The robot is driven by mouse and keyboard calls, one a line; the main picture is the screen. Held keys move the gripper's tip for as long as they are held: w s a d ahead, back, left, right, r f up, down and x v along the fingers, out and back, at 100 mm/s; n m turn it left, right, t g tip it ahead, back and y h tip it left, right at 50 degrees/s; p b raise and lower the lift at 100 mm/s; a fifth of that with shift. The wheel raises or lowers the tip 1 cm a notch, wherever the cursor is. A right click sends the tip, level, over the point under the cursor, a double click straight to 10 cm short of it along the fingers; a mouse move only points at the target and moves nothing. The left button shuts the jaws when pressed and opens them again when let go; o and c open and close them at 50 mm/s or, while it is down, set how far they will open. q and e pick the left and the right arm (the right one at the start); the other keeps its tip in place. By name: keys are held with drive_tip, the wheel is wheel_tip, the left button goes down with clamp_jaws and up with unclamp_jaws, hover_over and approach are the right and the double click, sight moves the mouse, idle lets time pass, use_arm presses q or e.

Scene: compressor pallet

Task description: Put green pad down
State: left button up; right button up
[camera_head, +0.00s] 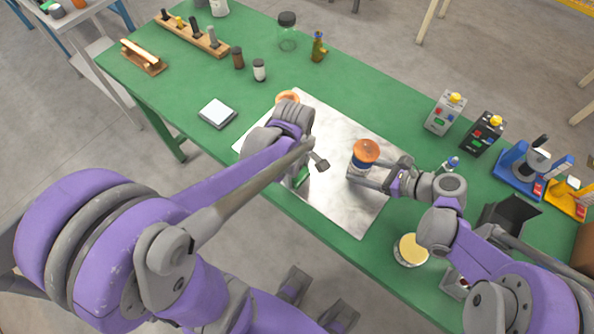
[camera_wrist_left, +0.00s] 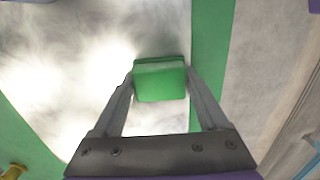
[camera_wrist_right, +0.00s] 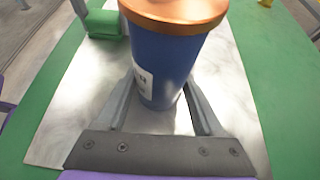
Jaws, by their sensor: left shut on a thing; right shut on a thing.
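The green pad (camera_wrist_left: 160,82) is a small block between the fingertips of my left gripper (camera_wrist_left: 160,85), which is shut on it. It is over or on the shiny metal sheet (camera_head: 345,125), near its front edge; I cannot tell if it touches. In the head view the pad (camera_head: 303,176) is partly hidden by my left arm. It also shows in the right wrist view (camera_wrist_right: 104,23). My right gripper (camera_wrist_right: 160,100) is shut around a blue can (camera_wrist_right: 160,60) with a copper-coloured lid (camera_head: 366,151), upright at the sheet's right part.
The sheet lies on a green table (camera_head: 350,85). A white square pad (camera_head: 217,113) lies left of it. An orange round thing (camera_head: 288,96) is behind my left wrist. A yellow-topped round tin (camera_head: 411,250) stands near my right arm. Control boxes (camera_head: 445,112) stand at the right.

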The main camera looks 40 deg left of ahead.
sight(296, 172)
use_arm(q)
drive_tip(key=shift+s+d+f, duration=0.25)
drive_tip(key=shift+f, duration=0.25)
drive_tip(key=o, duration=1.5)
drive_tip(key=shift+w+a+r, duration=0.1)
drive_tip(key=shift+w+r, duration=0.1)
drive_tip(key=shift+r, duration=0.3)
wheel_tip(296, 172, up, 12)
drive_tip(key=s+d+f+m+t, duration=0.1)
drive_tip(key=f+m, duration=0.1)
drive_tip(key=m, duration=0.3)
drive_tip(key=s+d+f+m+t, duration=0.1)
drive_tip(key=d+f+m+t, duration=0.1)
drive_tip(key=m, duration=0.3)
drive_tip(key=s+d+f+m+t, duration=0.1)
drive_tip(key=s+d+m, duration=0.1)
drive_tip(key=m, duration=0.3)
drive_tip(key=shift+s+f+t, duration=0.1)
drive_tip(key=shift+f+t, duration=0.2)
drive_tip(key=shift+f, duration=0.1)
drive_tip(key=m, duration=0.2)
drive_tip(key=shift+s+d+f+m+t, duration=0.2)
drive_tip(key=shift+d+f+m+t, duration=0.1)
drive_tip(key=shift+f, duration=0.1)
drive_tip(key=shift+c, duration=0.2)
